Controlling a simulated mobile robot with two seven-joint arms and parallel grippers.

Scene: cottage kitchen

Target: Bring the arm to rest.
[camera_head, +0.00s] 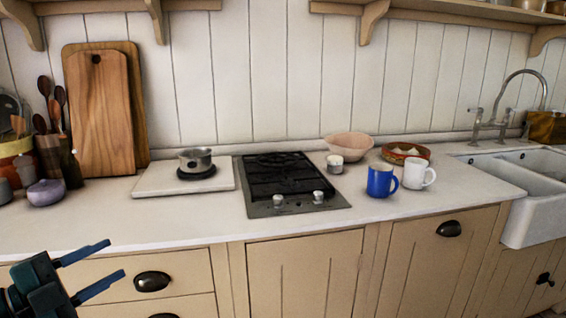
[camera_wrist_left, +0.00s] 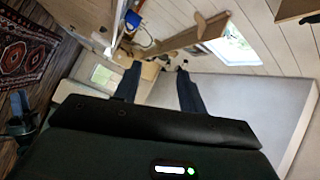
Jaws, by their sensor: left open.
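My left gripper (camera_head: 97,268) is at the lower left of the head view, in front of the drawers and below the counter edge. Its two dark fingers are spread apart with nothing between them. In the left wrist view the same gripper (camera_wrist_left: 158,85) shows its two fingers apart and empty, with the room beyond them. My right gripper is not seen in the head view.
The white counter (camera_head: 150,228) holds a small pot (camera_head: 195,160), a gas hob (camera_head: 285,180), a blue mug (camera_head: 380,181), a white mug (camera_head: 417,173) and bowls. Wooden boards (camera_head: 103,115) lean at the left. A sink (camera_head: 535,190) is at the right. The counter's front left is clear.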

